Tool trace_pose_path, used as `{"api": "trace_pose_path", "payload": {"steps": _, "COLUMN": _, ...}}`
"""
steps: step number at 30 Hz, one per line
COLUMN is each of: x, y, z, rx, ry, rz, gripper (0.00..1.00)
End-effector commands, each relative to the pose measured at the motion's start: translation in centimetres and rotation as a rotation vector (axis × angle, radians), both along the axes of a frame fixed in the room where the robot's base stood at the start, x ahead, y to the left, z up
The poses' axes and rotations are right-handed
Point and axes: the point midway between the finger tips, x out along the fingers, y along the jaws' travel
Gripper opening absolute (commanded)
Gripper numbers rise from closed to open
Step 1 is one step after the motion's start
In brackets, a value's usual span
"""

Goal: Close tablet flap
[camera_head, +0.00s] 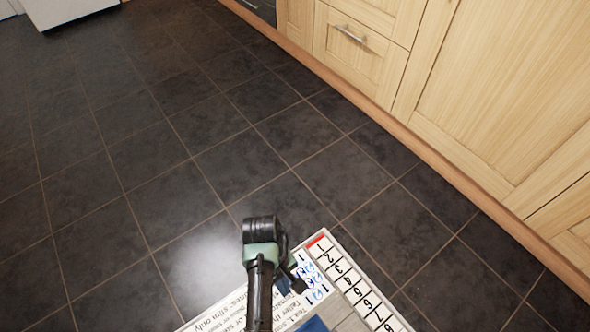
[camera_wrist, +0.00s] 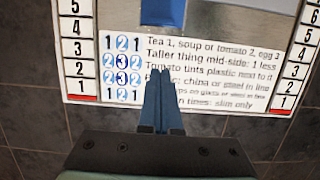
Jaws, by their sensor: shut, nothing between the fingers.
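No tablet flap can be made out in either view. A white printed board (camera_wrist: 215,90) lies below my gripper, with lines of text, a blue-and-black number grid and numbered strips with red end marks along its sides. It also shows at the bottom of the head view (camera_head: 328,258), cut off by the frame. A plain blue patch (camera_wrist: 163,13) is at the top of the wrist view; what it belongs to is unclear. My gripper (camera_wrist: 160,72) is shut and empty, its blue fingers over the printed text, hiding part of it. Contact with the board cannot be told.
Dark tiled floor (camera_head: 130,150) surrounds the board and is clear. Light wooden cabinets (camera_head: 490,100) with a plinth run along the right. A white appliance or unit (camera_head: 65,8) stands at the far top left.

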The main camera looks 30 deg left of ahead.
Motion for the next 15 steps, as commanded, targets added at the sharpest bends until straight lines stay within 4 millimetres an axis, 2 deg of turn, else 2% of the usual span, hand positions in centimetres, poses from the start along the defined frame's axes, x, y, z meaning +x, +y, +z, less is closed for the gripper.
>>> {"api": "trace_pose_path", "payload": {"steps": 15, "x": -0.7, "y": -2.1, "z": -9.4, "rx": 0.002, "ry": -0.002, "rz": -0.004, "gripper": 0.0}}
